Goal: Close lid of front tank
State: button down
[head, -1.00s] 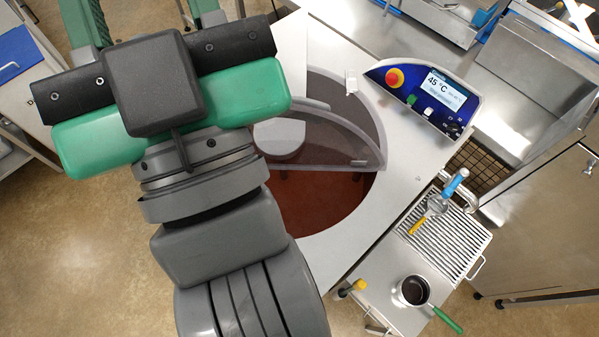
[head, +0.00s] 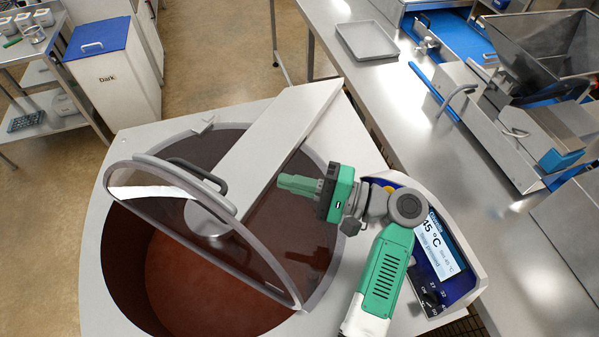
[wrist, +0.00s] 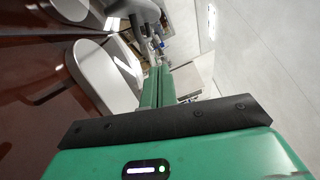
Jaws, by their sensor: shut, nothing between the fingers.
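The tank (head: 88,262) is a large round well in a pale grey housing, with brown contents (head: 200,280). Its clear half-round lid (head: 130,200) has a grey rim and a dark bar handle (head: 205,178). The lid stands tilted up over the middle of the well, leaving the near half uncovered. My gripper (head: 281,183) is shut and empty, to the right of the lid and handle, apart from them, above the far half of the tank. Its green fingers also show in the wrist view (wrist: 157,86).
A broad grey bar (head: 275,135) crosses the tank just left of my gripper. A control panel (head: 438,250) stands at the right of the housing, beside my arm. A counter with a tray (head: 367,41) and a hopper machine (head: 545,55) lies right. A blue-topped bin (head: 98,40) stands back left.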

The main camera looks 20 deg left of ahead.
aim_at(224, 184)
jog(key=shift+s+a+r+p, duration=0.25)
jog(key=shift+s+a+p, duration=0.55)
jog(key=shift+a, duration=1.1)
jog(key=shift+s+a+r+p, duration=0.3)
jog(key=shift+s+a+p, duration=0.5)
jog(key=shift+a, duration=1.1)
jog(key=shift+s+a+r+p, duration=0.25)
jog(key=shift+s+a+p, duration=0.55)
jog(key=shift+a, duration=1.1)
jog(key=shift+s, duration=0.1)
